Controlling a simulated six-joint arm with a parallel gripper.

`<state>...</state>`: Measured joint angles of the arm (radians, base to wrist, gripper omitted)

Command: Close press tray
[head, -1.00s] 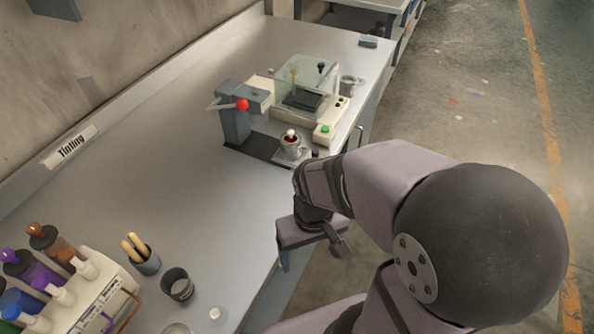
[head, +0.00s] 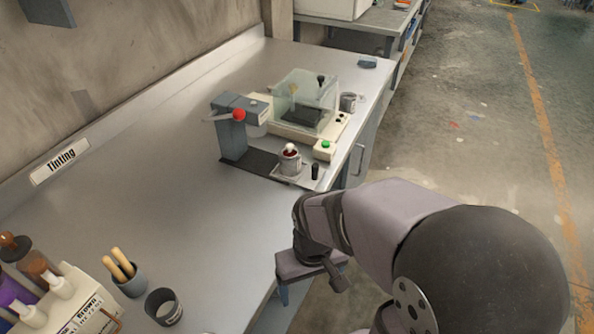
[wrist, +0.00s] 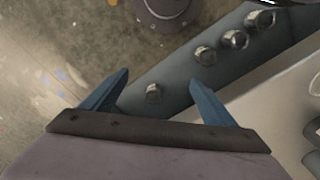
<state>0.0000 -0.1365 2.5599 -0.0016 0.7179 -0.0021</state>
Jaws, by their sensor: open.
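The press (head: 231,135) stands on the bench, with a grey column, a red-knobbed lever and a dark base plate. A pale tray (head: 303,179) sticks out from its base toward the bench's front edge. A small cup (head: 290,164) of dark red contents with a white ball on top stands on the tray. A black upright knob (head: 315,171) is at the tray's outer end. My gripper (head: 283,295) hangs at the bench's front edge, nearer the camera than the tray and apart from it. In the wrist view my gripper (wrist: 160,88) is open, with nothing between its blue fingers.
A machine with a clear hood (head: 305,98) and green button stands just behind the press. A grey cup (head: 163,307), a brush holder (head: 129,280) and a bottle rack (head: 75,310) stand at the near left. The bench top between is clear.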

